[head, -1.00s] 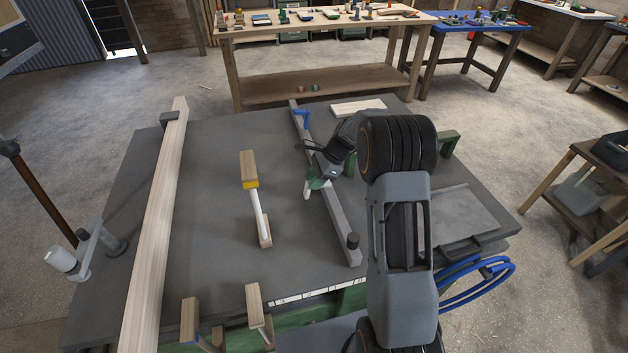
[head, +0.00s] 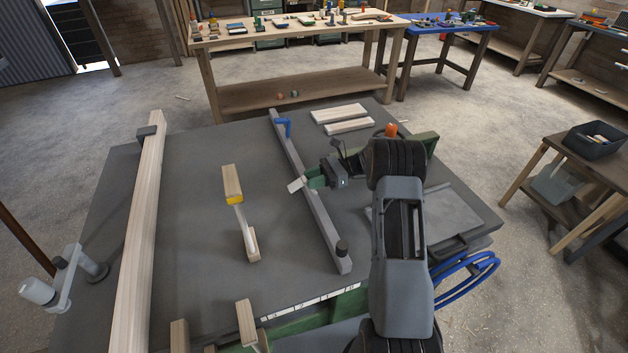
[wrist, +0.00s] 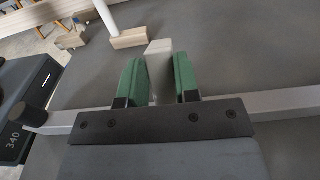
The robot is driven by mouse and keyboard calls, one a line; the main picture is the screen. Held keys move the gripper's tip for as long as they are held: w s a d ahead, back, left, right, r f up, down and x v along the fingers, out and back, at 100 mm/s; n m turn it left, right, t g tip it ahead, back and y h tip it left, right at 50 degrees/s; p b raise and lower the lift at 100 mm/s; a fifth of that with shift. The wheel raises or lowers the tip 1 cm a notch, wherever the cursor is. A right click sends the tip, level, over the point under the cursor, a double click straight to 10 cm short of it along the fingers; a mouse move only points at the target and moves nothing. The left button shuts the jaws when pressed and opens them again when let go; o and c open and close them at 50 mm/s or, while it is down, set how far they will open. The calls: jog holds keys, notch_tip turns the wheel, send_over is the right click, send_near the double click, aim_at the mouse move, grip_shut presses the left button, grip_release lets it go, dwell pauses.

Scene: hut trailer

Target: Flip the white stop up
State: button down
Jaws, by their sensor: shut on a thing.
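The white stop (head: 296,185) is a small pale block at the grey rail (head: 318,219) on the dark table. It points left across the rail, tilted. My gripper (head: 312,181) comes in from the right of the rail and is shut on the white stop. In the wrist view, the stop (wrist: 159,58) stands between the two green fingers of my gripper (wrist: 158,80), its end showing past their tips. The rail (wrist: 275,103) runs crosswise there. The stop's base and hinge are hidden by my gripper.
A blue stop (head: 286,125) is at the rail's far end and a black knob (head: 342,246) at its near end. A long plank (head: 141,220) lies farther left. Short boards (head: 340,113) lie behind.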

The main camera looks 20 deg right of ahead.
jog(key=shift+d+y+b, duration=0.15)
jog(key=shift+d+y, duration=0.15)
jog(key=shift+y, duration=0.4)
jog(key=shift+d+y+b, duration=0.15)
jog(key=shift+d+y, duration=0.15)
jog(key=shift+y, duration=0.4)
jog(key=shift+d, duration=0.1)
jog(key=c, duration=0.8)
grip_release()
jog(key=shift+c, duration=0.2)
jog(key=s+r+p, duration=0.4)
jog(key=s+r, duration=0.9)
jog(key=s, duration=0.1)
jog(key=shift+a+p, duration=0.2)
jog(key=shift+p, duration=0.15)
